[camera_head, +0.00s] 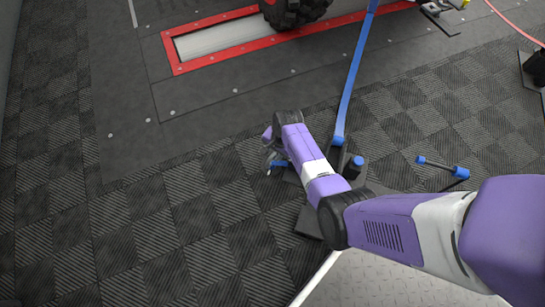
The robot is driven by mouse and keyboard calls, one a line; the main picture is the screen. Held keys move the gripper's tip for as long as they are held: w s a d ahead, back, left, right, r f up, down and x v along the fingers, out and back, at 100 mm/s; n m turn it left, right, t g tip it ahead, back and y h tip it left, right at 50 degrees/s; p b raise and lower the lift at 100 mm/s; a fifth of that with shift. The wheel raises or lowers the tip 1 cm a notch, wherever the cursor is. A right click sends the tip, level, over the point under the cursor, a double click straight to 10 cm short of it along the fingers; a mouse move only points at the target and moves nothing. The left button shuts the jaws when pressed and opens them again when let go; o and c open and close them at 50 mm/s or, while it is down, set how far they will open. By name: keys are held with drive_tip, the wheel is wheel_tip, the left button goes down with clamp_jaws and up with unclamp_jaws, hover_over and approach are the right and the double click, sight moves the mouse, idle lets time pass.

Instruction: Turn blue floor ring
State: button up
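My gripper (270,152) is left of the picture's middle, low over the checkered floor, at the end of my purple arm. A small blue piece (280,163) shows right at the fingers. It may be part of the blue floor ring, but it is too small and too covered to be sure. I cannot tell whether the fingers touch it or whether they are open or shut. A blue strap (353,82) runs down from the top to a dark floor fitting beside my arm. A short blue-topped cylinder (355,163) stands just right of my wrist.
A blue-ended bar (441,166) lies on the floor to the right. A red-framed roller bed (215,40) with a dark tyre (293,10) is at the top. A dark plate (310,221) lies partly under my arm. Checkered floor (130,220) on the left is clear.

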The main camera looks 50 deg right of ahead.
drive_tip(key=shift+w+f+b, duration=0.25)
drive_tip(key=shift+f+b, duration=0.25)
drive_tip(key=shift+f, duration=0.65)
drive_tip(key=shift+c, duration=0.5)
clamp_jaws()
drive_tip(key=shift+r, duration=0.1)
